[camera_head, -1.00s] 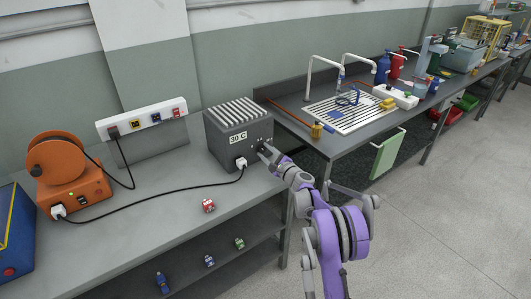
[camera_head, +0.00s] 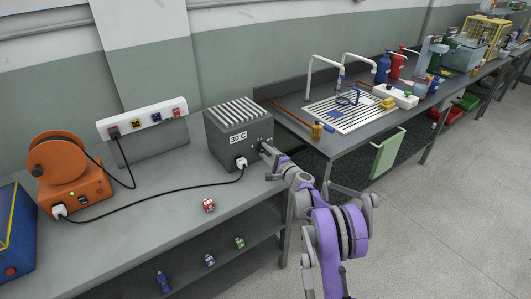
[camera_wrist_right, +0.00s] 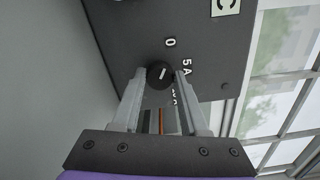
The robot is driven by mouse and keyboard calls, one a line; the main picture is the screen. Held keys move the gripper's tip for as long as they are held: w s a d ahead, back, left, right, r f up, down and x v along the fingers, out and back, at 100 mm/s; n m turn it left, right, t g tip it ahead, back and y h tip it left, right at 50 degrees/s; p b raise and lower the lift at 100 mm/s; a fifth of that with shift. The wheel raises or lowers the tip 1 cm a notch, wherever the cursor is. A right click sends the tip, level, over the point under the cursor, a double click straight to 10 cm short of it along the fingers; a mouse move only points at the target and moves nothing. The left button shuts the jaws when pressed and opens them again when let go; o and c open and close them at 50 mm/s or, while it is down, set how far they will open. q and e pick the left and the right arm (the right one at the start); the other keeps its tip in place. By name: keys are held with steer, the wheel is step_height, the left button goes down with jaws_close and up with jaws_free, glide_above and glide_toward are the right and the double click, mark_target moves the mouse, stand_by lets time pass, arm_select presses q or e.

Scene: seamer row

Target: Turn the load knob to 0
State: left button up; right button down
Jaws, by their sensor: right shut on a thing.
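The load knob (camera_wrist_right: 154,78) is a small round black knob with a short white pointer line, on the dark face of the load box. A "0" mark is above it in the wrist view, "5A" is to its right, and a third mark below is partly hidden by a finger. The load box (camera_head: 226,150) is a grey box with a slatted top and a "30 C" display, standing on the left bench. My right gripper (camera_head: 264,149) reaches its front face. In the wrist view its fingers (camera_wrist_right: 160,76) are shut on the knob's two sides. My left gripper is not in view.
A white plug (camera_head: 242,162) with a black cable sits in the box's front, left of my gripper. An orange cable reel (camera_head: 70,180) stands at left. A small red-and-white item (camera_head: 208,205) lies on the bench (camera_head: 150,225). A sink bench is at right.

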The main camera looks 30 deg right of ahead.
steer(key=shift+c, duration=2.2)
jaws_free()
steer(key=s, duration=0.7)
steer(key=s+d+b, duration=0.1)
steer(key=s, duration=0.3)
steer(key=shift+a, duration=0.1)
steer(key=shift+w, duration=0.1)
